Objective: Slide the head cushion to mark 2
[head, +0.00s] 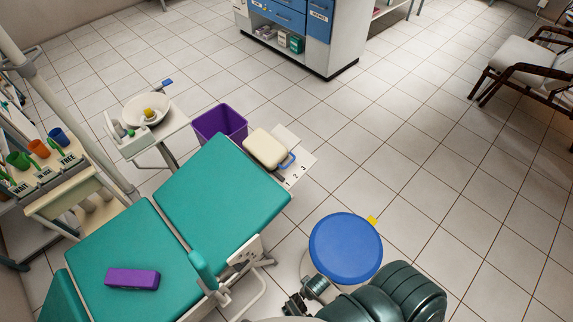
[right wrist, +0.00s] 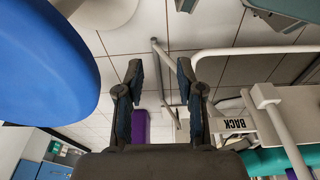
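The cream head cushion (head: 265,148) sits at the far end of the teal dental chair (head: 220,190), with a blue handle (head: 288,160) on its right side. Beside it a white plate (head: 301,157) carries the marks 1, 2 and 3. I cannot tell which mark the cushion lines up with. My right gripper (head: 303,297) is at the bottom of the head view, well short of the cushion, between the chair and the blue stool. In the right wrist view its fingers (right wrist: 158,75) are apart with nothing between them. My left gripper is not in view.
The blue stool (head: 345,247) stands close to my right gripper. A purple bin (head: 220,122) stands behind the chair's end. A purple block (head: 132,278) lies on the chair. Floor right of the plate is clear.

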